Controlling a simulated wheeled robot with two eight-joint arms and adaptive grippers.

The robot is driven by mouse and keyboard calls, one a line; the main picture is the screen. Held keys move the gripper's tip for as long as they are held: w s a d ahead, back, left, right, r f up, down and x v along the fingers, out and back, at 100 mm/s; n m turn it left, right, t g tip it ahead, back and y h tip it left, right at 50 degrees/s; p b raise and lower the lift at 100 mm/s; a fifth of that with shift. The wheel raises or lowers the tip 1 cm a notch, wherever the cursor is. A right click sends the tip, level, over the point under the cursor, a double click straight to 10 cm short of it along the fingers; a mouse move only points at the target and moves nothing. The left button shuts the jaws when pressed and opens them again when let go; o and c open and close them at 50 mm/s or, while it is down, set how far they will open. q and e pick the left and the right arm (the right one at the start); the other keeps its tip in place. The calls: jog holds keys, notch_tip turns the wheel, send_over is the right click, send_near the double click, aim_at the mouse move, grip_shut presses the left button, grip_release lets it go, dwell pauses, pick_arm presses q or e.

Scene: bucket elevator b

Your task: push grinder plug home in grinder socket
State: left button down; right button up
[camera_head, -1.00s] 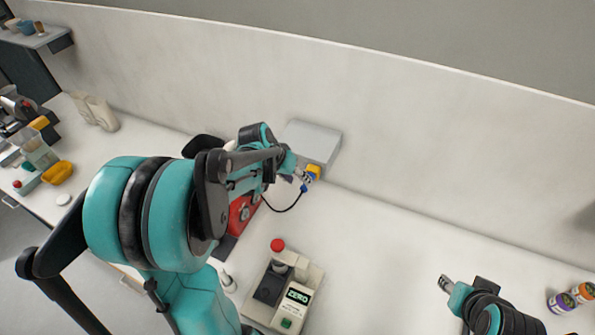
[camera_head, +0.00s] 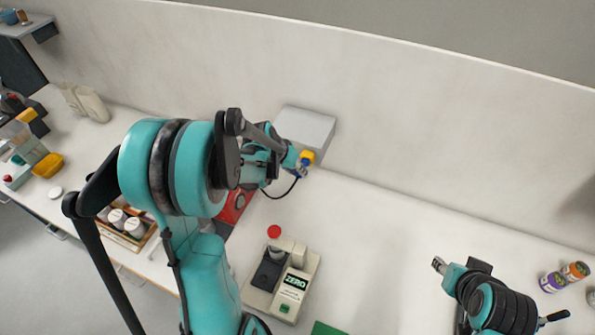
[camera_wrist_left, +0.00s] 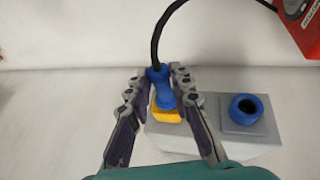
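The blue grinder plug (camera_wrist_left: 158,76), with a black cable rising from it, is between the fingers of my left gripper (camera_wrist_left: 160,84). The fingertips appear to touch its sides. Behind the plug is a yellow piece (camera_wrist_left: 167,113) at the face of a grey box; I cannot tell how deep the plug sits there. A blue ring with a dark, empty opening (camera_wrist_left: 247,108) is on the same box to the right. In the head view, the plug (camera_head: 301,173) and yellow piece (camera_head: 307,157) show beside my left gripper. My right gripper (camera_head: 438,264) is apart over the counter, its opening unclear.
The grey box (camera_head: 305,124) is against the back wall. A red machine (camera_head: 235,205) is partly hidden by my left arm. A ZERO-labelled device (camera_head: 289,287) is in front. The middle right counter is clear.

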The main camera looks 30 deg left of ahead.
pick_arm(q)
jog(key=shift+s, duration=0.75)
dwell(0.4)
jog(key=shift+s+d+b, duration=0.15)
jog(key=shift+s+b, duration=0.15)
jog(key=shift+s, duration=1.8)
jog(key=shift+s, duration=0.1)
jog(key=s, duration=0.3)
jog(key=shift+s+d, duration=0.1)
jog(key=shift+s, duration=0.3)
